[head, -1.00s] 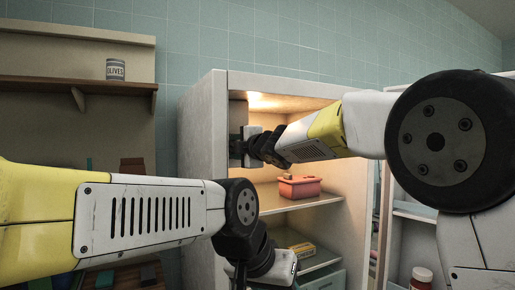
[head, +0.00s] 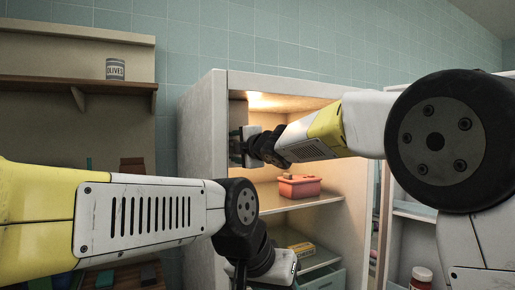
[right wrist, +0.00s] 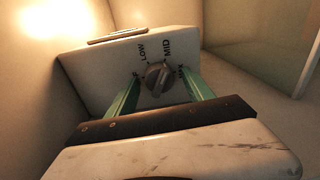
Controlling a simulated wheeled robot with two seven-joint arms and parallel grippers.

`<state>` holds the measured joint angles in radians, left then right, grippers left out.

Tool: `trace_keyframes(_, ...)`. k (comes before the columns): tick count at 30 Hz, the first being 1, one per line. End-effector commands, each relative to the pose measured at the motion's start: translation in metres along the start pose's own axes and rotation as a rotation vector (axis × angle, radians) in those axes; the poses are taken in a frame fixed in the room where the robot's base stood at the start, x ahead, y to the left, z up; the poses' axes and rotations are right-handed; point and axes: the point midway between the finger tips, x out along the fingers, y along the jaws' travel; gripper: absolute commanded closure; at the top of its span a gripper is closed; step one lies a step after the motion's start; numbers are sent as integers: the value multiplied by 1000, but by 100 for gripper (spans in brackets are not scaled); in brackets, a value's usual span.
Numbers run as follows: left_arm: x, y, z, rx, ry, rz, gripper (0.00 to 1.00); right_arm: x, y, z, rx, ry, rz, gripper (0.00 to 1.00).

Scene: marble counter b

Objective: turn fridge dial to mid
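The fridge dial (right wrist: 158,77) is a grey round knob with a raised grip on a pale control box (right wrist: 100,72) inside the lit fridge. LOW, MID and a partly hidden MAX label are printed around it. I cannot tell exactly which mark it points to. My right gripper (right wrist: 160,88) is open, with one green finger on each side of the dial and gaps visible. In the head view my right gripper (head: 238,147) reaches into the fridge's upper left, where it hides the dial. My left gripper (head: 268,272) is low at the fridge front, its fingers unclear.
The open fridge (head: 203,140) has a red container (head: 299,188) on its upper shelf and a yellow box (head: 302,249) below. The fridge door (head: 405,180) stands open at right, holding a jar (head: 421,278). An olives can (head: 115,69) stands on a wall shelf (head: 35,84).

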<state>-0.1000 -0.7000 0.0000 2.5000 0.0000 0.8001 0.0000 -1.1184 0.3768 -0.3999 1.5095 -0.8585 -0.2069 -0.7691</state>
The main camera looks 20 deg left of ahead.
Motion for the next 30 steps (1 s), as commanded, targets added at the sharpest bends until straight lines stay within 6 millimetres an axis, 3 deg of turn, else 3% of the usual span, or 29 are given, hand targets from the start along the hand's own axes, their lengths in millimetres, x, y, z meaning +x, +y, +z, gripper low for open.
trace_keyframes(5,0,0,0,0,0,0,58,-6,1,0,1,1,1,40)
trace_keyframes(18,0,0,0,0,0,0,58,-71,1,-1,1,1,1,40)
trace_keyframes(30,0,0,0,0,0,0,58,-78,0,0,0,0,0,40)
